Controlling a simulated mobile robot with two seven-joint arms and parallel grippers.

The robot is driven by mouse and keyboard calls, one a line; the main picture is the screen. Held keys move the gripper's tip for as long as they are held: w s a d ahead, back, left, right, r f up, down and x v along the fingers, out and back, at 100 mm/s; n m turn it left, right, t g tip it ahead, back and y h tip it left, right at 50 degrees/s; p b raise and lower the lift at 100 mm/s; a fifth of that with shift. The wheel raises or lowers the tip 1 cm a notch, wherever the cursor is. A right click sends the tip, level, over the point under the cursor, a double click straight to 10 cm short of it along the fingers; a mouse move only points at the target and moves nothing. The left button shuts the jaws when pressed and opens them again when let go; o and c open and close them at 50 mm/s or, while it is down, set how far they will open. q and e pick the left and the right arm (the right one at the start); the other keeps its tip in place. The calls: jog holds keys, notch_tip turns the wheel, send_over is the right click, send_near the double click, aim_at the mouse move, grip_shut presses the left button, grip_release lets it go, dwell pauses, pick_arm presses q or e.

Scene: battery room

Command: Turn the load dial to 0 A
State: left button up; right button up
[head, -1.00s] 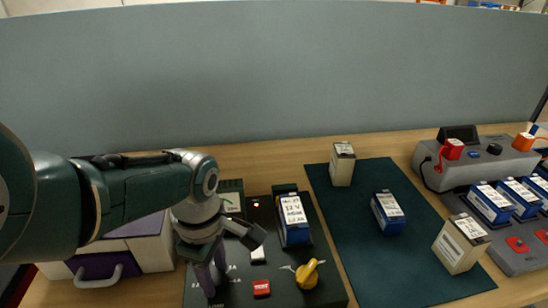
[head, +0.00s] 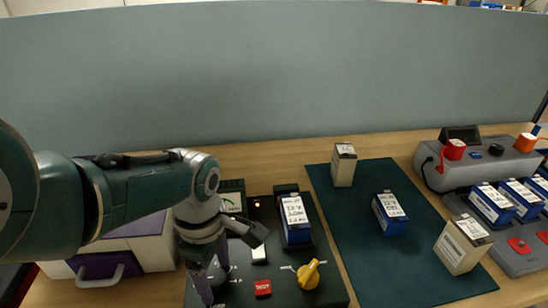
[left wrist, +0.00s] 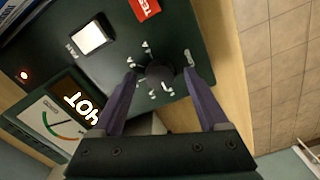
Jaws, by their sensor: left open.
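The load dial is a black round knob (left wrist: 158,75) with white marks around it on the dark tester panel (left wrist: 185,30). In the head view the dial (head: 220,272) shows partly, beside my left gripper's fingers. My left gripper (left wrist: 161,74) is open, with one purple fingertip on each side of the dial. I cannot tell whether either finger touches it. In the head view my left gripper (head: 216,282) points down over the panel's left part. The dial's pointer and setting cannot be read. My right gripper is not in view.
The panel also holds a yellow knob (head: 308,275), a red button (head: 263,288), a white fan switch (left wrist: 90,37), a lit HOT display (left wrist: 85,100) and a blue battery (head: 294,220). A purple-fronted drawer box (head: 150,245) stands left. A green mat (head: 365,265) with batteries lies right.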

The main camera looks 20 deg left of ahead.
aim_at(215, 277)
pick_arm(q)
jog(key=shift+r, duration=0.1)
notch_tip(215, 277, up, 10)
jog(key=p, duration=0.8)
jog(key=shift+s+a+f, duration=0.1)
jog(key=shift+f, duration=0.1)
